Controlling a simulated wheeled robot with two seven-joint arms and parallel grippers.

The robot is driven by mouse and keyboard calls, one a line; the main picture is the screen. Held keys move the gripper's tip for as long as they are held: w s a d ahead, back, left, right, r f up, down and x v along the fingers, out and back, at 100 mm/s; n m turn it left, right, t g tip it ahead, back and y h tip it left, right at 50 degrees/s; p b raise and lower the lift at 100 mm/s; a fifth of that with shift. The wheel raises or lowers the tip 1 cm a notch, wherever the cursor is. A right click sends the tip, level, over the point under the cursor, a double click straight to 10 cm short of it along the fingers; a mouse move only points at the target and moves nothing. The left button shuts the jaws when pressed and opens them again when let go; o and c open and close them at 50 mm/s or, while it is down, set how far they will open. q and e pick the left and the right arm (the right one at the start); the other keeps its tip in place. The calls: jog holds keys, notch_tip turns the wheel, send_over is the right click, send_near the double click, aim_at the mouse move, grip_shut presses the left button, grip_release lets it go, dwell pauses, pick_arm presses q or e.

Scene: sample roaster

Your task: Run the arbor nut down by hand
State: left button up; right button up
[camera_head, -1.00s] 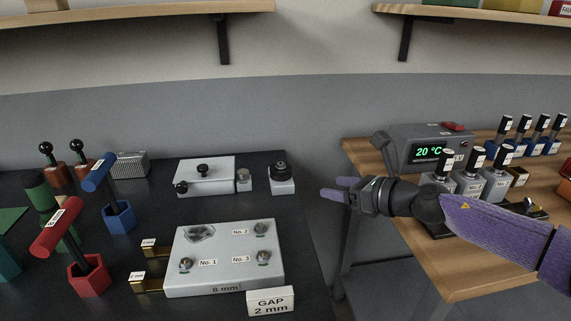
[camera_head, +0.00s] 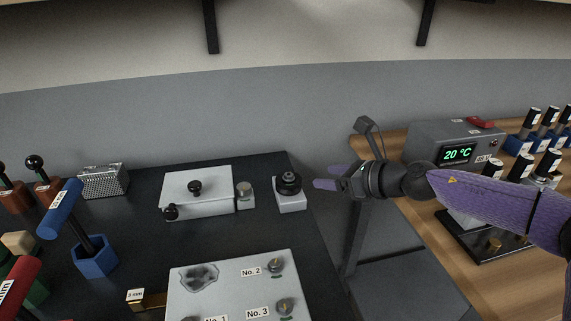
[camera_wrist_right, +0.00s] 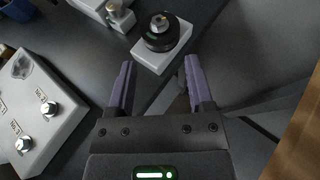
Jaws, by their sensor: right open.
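A small white block (camera_head: 291,203) carries a dark round stack (camera_head: 288,184) at the right end of the dark bench. In the right wrist view the block (camera_wrist_right: 154,59) lies just ahead of the fingers, with a bright nut (camera_wrist_right: 160,20) on top of the black discs (camera_wrist_right: 160,38). How far down the nut sits I cannot tell. My right gripper (camera_head: 328,177) is open and empty, just right of the block and apart from it. Its two purple fingers (camera_wrist_right: 159,65) point at the block in the wrist view. My left gripper is out of view.
A white fixture (camera_head: 198,202) with black knobs stands left of the block. A light plate (camera_head: 228,288) with numbered studs lies in front. A wooden table (camera_head: 425,240) with a 20 °C display unit (camera_head: 456,154) and bottles stands right, across a gap.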

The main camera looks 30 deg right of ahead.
aim_at(289, 175)
jog(key=b+x, duration=0.1)
jog(key=x, duration=0.8)
jog(key=shift+w+a+f, duration=0.1)
jog(key=shift+a, duration=0.05)
grip_shut()
